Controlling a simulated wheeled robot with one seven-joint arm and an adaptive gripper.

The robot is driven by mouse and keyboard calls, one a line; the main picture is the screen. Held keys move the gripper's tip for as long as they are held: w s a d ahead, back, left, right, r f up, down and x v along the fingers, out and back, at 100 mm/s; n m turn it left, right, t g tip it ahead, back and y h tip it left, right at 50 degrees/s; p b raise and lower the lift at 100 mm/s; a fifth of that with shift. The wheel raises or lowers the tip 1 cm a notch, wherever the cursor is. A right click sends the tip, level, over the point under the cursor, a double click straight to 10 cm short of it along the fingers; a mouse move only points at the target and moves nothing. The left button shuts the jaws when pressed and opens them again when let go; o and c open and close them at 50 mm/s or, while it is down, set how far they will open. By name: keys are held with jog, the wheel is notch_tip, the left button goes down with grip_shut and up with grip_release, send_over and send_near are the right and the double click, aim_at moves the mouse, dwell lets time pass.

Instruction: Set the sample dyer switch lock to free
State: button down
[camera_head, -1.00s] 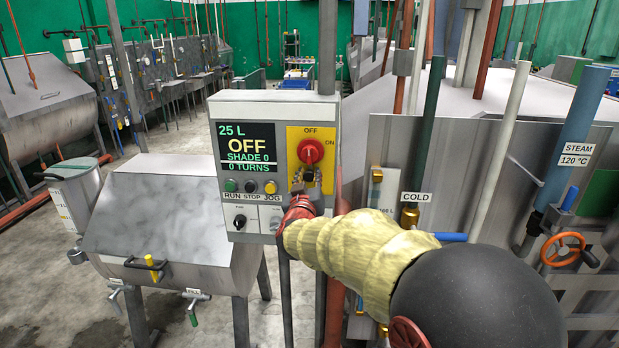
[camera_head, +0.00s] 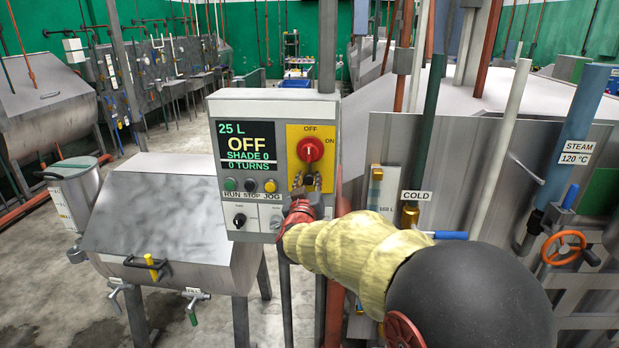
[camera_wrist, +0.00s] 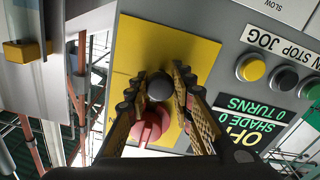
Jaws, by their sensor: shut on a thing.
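The sample dyer's control box (camera_head: 226,101) carries a yellow switch plate (camera_head: 296,137) with a red rotary switch (camera_head: 310,150) marked OFF and ON. A small dark, round-ended lock piece (camera_wrist: 160,88) sits on the plate beside the red switch, which also shows in the wrist view (camera_wrist: 150,127). In the head view the lock piece is below the switch and mostly hidden by my fingers. My gripper (camera_head: 307,184) reaches up from below. In the wrist view its fingers (camera_wrist: 158,78) stand on both sides of the lock piece, shut on it. The display reads OFF.
Green, black and yellow RUN, STOP and JOG buttons (camera_head: 250,185) are left of my gripper. A small black knob (camera_head: 239,220) sits below them. A COLD pipe with a blue-handled valve (camera_head: 450,235) is right of the box. A metal drum dyer (camera_head: 160,215) stands left.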

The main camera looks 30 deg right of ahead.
jog(key=shift+f, duration=0.4)
jog(key=c, duration=2)
grip_release()
jog(key=o, duration=0.5)
jog(key=shift+r, duration=0.1)
jog(key=v, duration=1.2)
